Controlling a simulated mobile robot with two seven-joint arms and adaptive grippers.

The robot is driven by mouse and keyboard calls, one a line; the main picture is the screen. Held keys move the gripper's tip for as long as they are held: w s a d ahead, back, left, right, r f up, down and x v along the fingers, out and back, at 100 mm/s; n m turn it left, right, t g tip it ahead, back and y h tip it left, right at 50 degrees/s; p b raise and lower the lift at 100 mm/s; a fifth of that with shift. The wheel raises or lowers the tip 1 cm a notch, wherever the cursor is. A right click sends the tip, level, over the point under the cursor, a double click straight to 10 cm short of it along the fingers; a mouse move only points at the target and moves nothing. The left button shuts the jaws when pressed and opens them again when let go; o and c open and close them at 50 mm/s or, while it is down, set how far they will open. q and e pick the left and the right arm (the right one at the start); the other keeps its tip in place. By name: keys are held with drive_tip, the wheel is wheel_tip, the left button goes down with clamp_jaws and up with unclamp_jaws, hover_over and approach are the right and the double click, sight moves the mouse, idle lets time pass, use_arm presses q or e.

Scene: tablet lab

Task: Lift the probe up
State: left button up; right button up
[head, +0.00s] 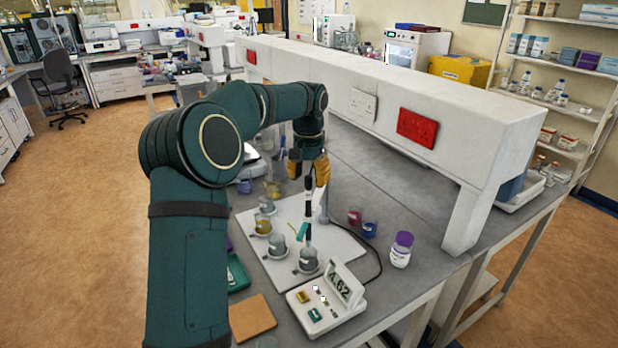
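The probe (308,208) is a slim dark upright rod with a pale band. Its lower end reaches down into a small glass beaker (308,261) on a white board (345,248). A white meter (343,285) beside it reads 4.62. My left gripper (308,178), with yellow-orange fingers, points down at the probe's top end. The fingers lie to either side of the top, but I cannot tell whether they touch it. My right gripper is not in view.
Several more beakers, including one with amber liquid (263,224), stand on the board's left side. A purple-capped bottle (401,250) and small coloured pots (369,230) stand to the right. A brown square mat (252,318) lies in front. A white raised shelf (400,103) runs behind.

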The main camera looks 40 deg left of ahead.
use_arm(q)
wheel_tip(320, 180, up, 12)
idle(0.8)
drive_tip(key=shift+s+f, duration=0.1)
idle(0.4)
